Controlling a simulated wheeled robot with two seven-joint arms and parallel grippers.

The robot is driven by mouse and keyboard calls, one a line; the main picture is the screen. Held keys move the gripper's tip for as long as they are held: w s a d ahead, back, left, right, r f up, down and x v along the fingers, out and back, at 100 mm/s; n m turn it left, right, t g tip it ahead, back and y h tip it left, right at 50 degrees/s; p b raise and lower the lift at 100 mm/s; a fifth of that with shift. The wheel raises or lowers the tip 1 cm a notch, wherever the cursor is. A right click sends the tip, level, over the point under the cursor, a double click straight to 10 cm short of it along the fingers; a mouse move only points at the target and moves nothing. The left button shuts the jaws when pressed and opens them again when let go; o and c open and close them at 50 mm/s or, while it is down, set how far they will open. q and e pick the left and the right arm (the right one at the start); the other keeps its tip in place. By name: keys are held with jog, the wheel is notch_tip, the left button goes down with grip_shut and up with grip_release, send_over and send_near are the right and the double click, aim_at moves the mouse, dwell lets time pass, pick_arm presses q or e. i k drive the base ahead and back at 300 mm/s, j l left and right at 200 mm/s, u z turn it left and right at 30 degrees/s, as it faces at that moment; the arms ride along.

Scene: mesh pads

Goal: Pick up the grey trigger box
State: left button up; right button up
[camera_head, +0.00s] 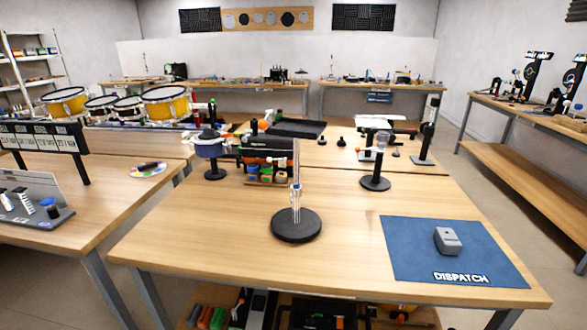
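A small grey box (447,241), which looks like the trigger box, rests on a blue mat (408,262) marked "DISPATCH". The mat lies at the right front of the near wooden table. The box is small and its details are hard to make out. Neither of my grippers shows in the head view, so I cannot tell where they are relative to the box.
A slim upright stand on a round black base (296,227) is left of the mat on the wooden table (200,247). Behind are another round-based stand (375,183) and a blue drum-like item (208,150). The table's left front is clear.

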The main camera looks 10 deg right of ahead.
aim_at(448, 243)
jog(key=z, duration=1.45)
jog(key=i+l+u, duration=0.15)
jog(key=l, duration=0.2)
jog(key=i+l+u, duration=0.35)
jog(key=l, duration=0.4)
jog(key=i+l+u, duration=0.2)
jog(key=l, duration=0.25)
jog(key=i+l+u, duration=0.15)
jog(key=l, duration=0.25)
jog(key=l+u, duration=0.15)
jog(key=l, duration=0.3)
jog(key=i, duration=0.05)
